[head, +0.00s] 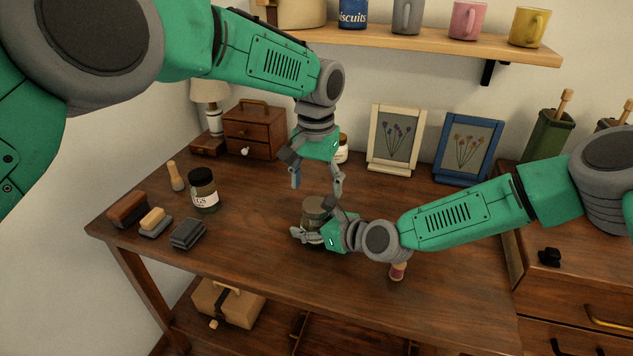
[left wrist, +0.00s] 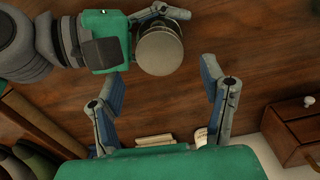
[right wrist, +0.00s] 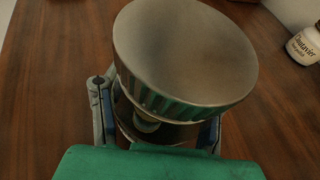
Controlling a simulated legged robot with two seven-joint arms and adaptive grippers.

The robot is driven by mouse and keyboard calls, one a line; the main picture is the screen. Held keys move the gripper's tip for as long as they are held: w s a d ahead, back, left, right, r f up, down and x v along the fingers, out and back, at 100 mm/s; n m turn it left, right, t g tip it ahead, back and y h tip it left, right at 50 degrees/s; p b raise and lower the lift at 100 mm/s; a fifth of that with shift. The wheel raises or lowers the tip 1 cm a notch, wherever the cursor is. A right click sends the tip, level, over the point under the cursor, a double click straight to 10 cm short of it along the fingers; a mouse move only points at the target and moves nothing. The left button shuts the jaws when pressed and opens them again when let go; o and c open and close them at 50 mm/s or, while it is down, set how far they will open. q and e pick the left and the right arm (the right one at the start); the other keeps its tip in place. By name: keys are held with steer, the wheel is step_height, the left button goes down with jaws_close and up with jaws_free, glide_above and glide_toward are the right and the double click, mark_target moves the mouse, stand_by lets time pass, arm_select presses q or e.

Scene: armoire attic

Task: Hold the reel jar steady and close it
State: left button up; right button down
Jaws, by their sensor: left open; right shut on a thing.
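The reel jar (head: 311,222) stands on the wooden desk near its front, with a round, dull metal lid (head: 315,203) on top. In the right wrist view the wide lid (right wrist: 185,50) covers most of the jar (right wrist: 150,125); a reel shows dimly through the glass. Whether the lid is seated cannot be told. My right gripper (head: 313,228) is shut around the jar's body from the right. My left gripper (head: 316,184) is open and empty, pointing down above and slightly behind the jar. In the left wrist view the lid (left wrist: 160,52) lies beyond its fingertips.
A dark labelled jar (head: 203,190), brushes (head: 128,210) and a dark block (head: 188,233) stand at left. A small drawer box (head: 254,130), a white-labelled jar (head: 342,150) and two picture frames (head: 396,138) line the back. A small spool (head: 398,271) stands under my right arm.

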mark_target(316, 204)
arm_select(q)
steer(key=n, duration=0.1)
steer(key=r+n, duration=0.1)
steer(key=n, duration=0.2)
steer(key=shift+r+n, duration=0.3)
steer(key=n, duration=0.1)
steer(key=r+n, duration=0.1)
steer(key=n, duration=0.3)
steer(key=shift+r, duration=0.4)
steer(key=shift+f, duration=4.05)
